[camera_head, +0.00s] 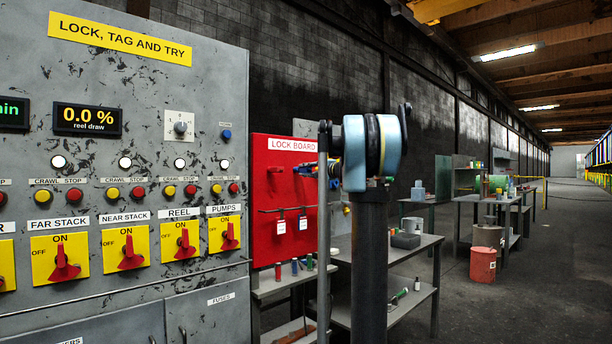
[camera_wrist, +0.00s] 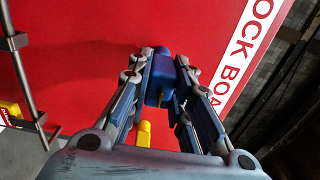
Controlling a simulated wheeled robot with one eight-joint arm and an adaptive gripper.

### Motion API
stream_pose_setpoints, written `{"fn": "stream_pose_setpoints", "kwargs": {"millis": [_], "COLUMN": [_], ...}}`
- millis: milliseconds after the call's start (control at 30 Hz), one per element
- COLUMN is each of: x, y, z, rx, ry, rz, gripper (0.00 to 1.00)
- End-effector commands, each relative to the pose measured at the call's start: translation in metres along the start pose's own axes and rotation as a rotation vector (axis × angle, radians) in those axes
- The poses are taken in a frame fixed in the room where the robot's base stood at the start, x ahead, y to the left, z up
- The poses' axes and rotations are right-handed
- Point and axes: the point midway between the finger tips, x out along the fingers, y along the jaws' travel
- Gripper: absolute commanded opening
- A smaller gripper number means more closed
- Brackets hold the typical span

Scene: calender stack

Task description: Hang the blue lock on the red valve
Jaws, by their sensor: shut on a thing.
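In the wrist view, a blue lock (camera_wrist: 160,78) sits between the fingers of my gripper (camera_wrist: 166,72), which is shut on it. The red lock board (camera_wrist: 90,70) fills the background behind the lock. In the head view, my gripper (camera_head: 318,171) is in front of the right part of the red lock board (camera_head: 270,205), partly hidden by my arm and a grey pole. The lock cannot be made out clearly there. I cannot pick out a red valve in either view.
A grey control panel (camera_head: 120,195) with red-and-yellow switches stands at left. Two tags (camera_head: 291,225) hang on the board.

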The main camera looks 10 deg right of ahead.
Motion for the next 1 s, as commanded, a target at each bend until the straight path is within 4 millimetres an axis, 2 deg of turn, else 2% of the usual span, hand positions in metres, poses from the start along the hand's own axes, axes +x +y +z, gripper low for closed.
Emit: {"fn": "stream_pose_setpoints", "kwargs": {"millis": [1000], "x": [-0.012], "y": [0.000], "z": [0.000], "rx": [0.000], "ry": [0.000], "rz": [0.000], "gripper": [0.00]}}
